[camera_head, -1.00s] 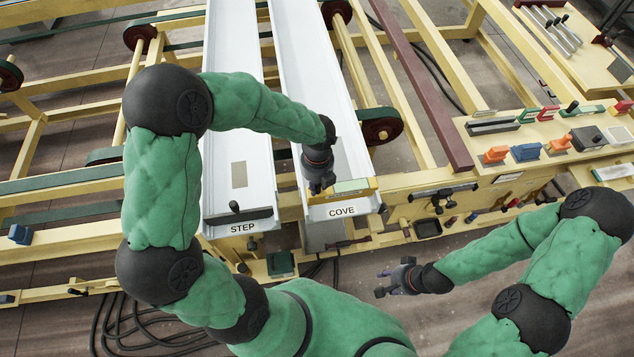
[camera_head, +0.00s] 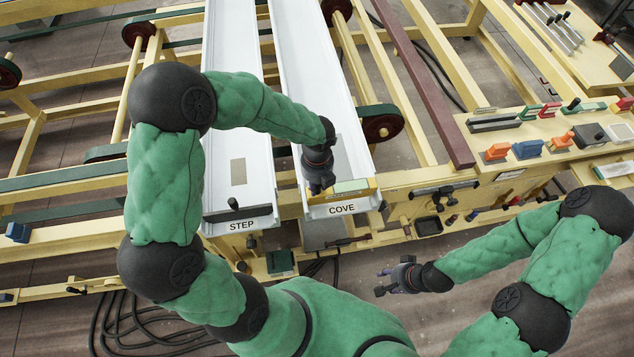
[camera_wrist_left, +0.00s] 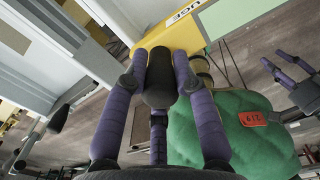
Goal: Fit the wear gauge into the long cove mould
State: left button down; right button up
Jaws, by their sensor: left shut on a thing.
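The wear gauge (camera_head: 357,193) is a yellow piece with a pale green panel. It lies across the near end of the long white cove mould (camera_head: 312,70), just behind the COVE label. In the left wrist view the yellow gauge (camera_wrist_left: 225,22) shows part of its lettering and a dark handle (camera_wrist_left: 160,80). My left gripper (camera_head: 319,188) is over the gauge's left part, with its fingers (camera_wrist_left: 160,75) shut around the handle. Whether the gauge is fully seated in the channel is hard to tell. My right gripper (camera_head: 383,281) is apart from everything, fingers spread and empty.
The white STEP mould (camera_head: 232,100) runs alongside on the left, with a dark-handled bar at its near end. A maroon beam (camera_head: 425,85) lies to the right. A yellow bench (camera_head: 560,165) with coloured blocks stands at right.

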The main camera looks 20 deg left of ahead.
pick_arm(q)
jog(key=shift+f+b, duration=0.35)
jog(key=shift+f, duration=0.3)
jog(key=c, duration=0.9)
grip_release()
notch_tip(320, 180, up, 12)
jog(key=shift+f, duration=0.1)
